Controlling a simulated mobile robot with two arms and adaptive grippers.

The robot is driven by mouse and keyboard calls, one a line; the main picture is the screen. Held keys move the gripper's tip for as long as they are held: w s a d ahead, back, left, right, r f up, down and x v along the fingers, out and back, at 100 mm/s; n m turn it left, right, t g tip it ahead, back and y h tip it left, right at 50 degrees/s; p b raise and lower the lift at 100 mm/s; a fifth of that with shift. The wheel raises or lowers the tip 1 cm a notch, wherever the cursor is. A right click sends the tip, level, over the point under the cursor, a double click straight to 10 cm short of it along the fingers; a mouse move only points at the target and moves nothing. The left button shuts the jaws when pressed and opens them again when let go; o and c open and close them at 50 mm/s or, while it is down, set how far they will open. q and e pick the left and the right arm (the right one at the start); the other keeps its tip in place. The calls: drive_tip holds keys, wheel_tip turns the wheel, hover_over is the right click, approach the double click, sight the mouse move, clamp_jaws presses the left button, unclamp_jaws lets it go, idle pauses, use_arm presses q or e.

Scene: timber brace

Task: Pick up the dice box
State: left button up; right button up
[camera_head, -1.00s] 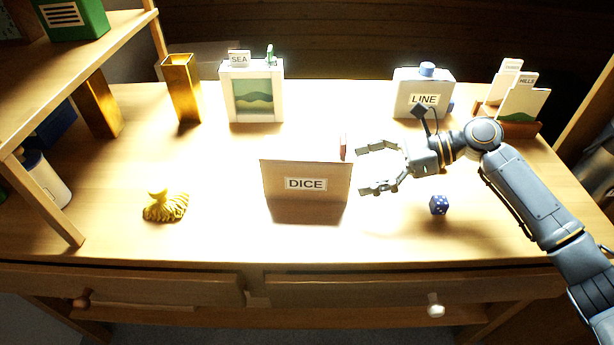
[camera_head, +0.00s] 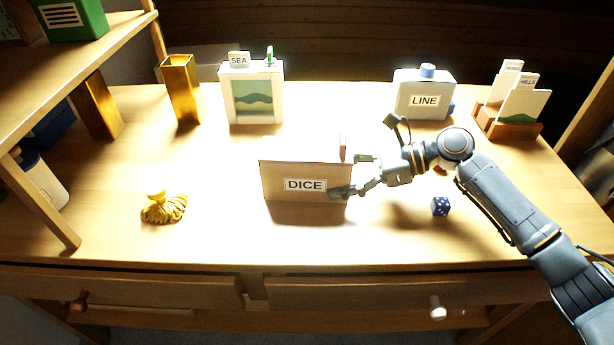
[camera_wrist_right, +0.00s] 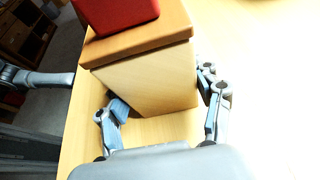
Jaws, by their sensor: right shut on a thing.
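The dice box (camera_head: 290,184) is a wooden box with a white DICE label on its front, standing on the desk in the middle of the head view. My right gripper (camera_head: 348,174) is at the box's right side, one finger at the front face and the other at the back. In the right wrist view the box (camera_wrist_right: 150,82) stands between the two fingers of my right gripper (camera_wrist_right: 162,108), with something red (camera_wrist_right: 122,12) at its top. The right gripper is shut on the box. My left gripper is not seen in the head view.
A blue die (camera_head: 440,206) lies on the desk right of the box, below my right arm. A yellow tasselled thing (camera_head: 163,207) lies to the left. The SEA box (camera_head: 233,95), LINE box (camera_head: 408,105) and a card holder (camera_head: 508,125) stand behind. The desk's front centre is clear.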

sight(344, 138)
drive_tip(key=shift+r, duration=0.15)
drive_tip(key=shift+r, duration=0.25)
wheel_tip(344, 138, up, 9)
drive_tip(key=shift+r+p, duration=0.15)
drive_tip(key=shift+p, duration=1)
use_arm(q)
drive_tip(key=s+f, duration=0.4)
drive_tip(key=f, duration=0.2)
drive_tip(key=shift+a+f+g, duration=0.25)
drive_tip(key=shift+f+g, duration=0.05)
